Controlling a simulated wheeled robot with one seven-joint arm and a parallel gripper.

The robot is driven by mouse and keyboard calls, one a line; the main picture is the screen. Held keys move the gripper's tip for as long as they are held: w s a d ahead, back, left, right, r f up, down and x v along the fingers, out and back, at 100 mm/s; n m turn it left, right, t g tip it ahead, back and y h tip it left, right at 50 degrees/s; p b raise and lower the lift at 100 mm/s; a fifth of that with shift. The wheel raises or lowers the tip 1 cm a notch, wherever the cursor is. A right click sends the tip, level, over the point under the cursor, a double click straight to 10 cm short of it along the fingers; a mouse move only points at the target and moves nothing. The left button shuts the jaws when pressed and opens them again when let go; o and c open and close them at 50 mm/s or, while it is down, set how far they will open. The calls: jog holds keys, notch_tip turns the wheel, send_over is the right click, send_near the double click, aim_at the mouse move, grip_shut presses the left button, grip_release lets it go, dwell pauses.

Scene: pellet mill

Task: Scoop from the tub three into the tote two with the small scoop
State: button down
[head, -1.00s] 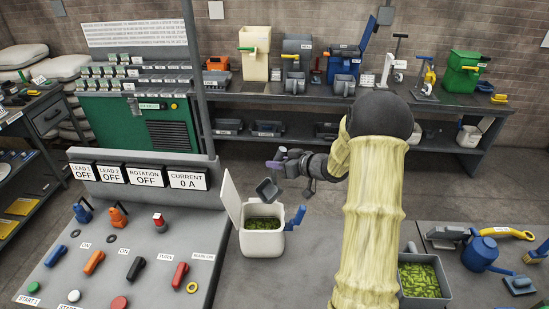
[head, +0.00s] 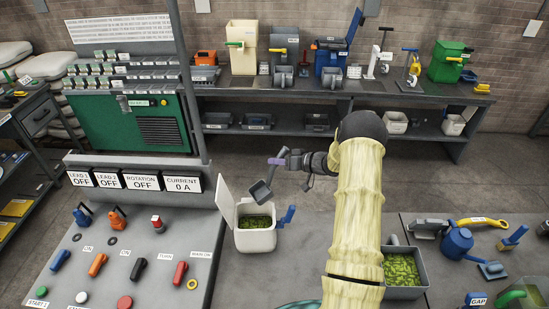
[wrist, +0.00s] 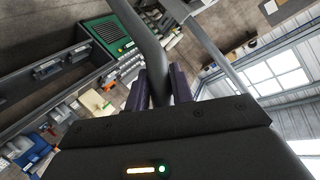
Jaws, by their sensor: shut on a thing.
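My gripper (head: 279,160) is shut on the handle of a small dark grey scoop (head: 260,192). In the wrist view its purple fingers hold the dark handle (wrist: 150,45). The scoop hangs tilted just above a white tub (head: 256,241) with an open lid and green pellets inside; the two look apart. I cannot see whether the scoop holds pellets. A grey tote (head: 421,268), partly filled with green pellets, stands to the right, partly behind my arm. I cannot read numbers on the tub or tote.
A control panel (head: 130,250) with levers and knobs is close on the left. A blue handle (head: 287,216) sticks up beside the tub. A blue watering can (head: 457,241) and hand tools lie right of the tote. A bench (head: 300,97) with bins runs along the back.

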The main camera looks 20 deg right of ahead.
jog(key=w+d+f+m+y+b, duration=0.2)
jog(key=d+f+m+b, duration=0.1)
jog(key=d+f+b, duration=0.1)
jog(key=shift+w+d+f+g, duration=0.15)
jog(key=shift+w+f+g, duration=0.15)
jog(key=shift+w+f, duration=0.1)
dwell(0.4)
notch_tip(320, 180, up, 5)
jog(key=p, duration=0.2)
jog(key=shift+p, duration=0.4)
dwell(0.6)
